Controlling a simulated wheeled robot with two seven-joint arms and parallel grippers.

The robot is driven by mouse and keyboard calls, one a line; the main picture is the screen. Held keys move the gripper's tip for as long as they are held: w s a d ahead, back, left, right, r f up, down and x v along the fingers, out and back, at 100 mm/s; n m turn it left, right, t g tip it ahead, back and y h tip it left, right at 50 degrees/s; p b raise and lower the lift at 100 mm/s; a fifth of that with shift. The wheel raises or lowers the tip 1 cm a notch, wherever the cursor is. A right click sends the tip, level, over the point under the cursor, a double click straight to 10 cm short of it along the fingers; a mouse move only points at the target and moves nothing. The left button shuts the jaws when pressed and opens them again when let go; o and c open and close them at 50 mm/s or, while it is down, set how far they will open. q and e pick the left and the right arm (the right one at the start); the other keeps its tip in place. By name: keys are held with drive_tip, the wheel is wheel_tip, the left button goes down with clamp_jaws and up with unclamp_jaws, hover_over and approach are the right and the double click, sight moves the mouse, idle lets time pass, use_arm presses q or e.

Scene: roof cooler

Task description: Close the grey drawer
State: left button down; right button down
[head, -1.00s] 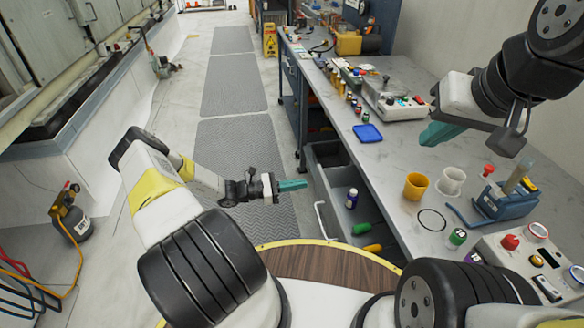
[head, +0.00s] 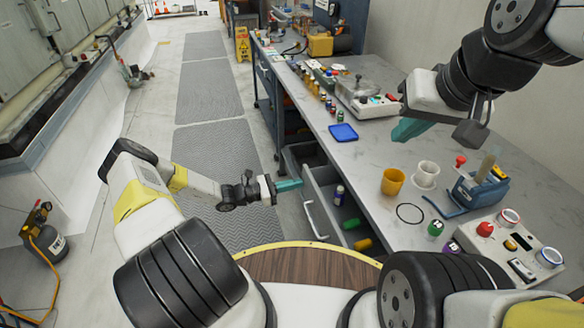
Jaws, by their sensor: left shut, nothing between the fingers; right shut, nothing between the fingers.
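The grey drawer (head: 321,222) stands open under the workbench, pulled out toward the left. Its pale handle (head: 315,219) is on the front face. Inside lie a dark bottle with a purple label (head: 340,196), a green item (head: 351,223) and a yellow item (head: 363,244). My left gripper (head: 291,185) is shut and empty, with its teal fingers at the drawer's far front corner. I cannot tell whether they touch it. My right gripper (head: 408,128) is shut and empty, raised above the bench top.
The workbench (head: 390,150) carries a blue tray (head: 343,132), a yellow cup (head: 392,181), a white cup (head: 426,174), a black ring (head: 410,213) and control boxes (head: 505,240). A round wooden top (head: 310,265) is close in front of me. The floor mats (head: 225,150) on the left are clear.

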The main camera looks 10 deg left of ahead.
use_arm(q)
drive_tip(key=x, duration=1.2)
drive_tip(key=shift+r, duration=0.1)
drive_tip(key=shift+w+d, duration=0.1)
drive_tip(key=shift+d, duration=0.2)
drive_tip(key=shift+d+r, duration=0.1)
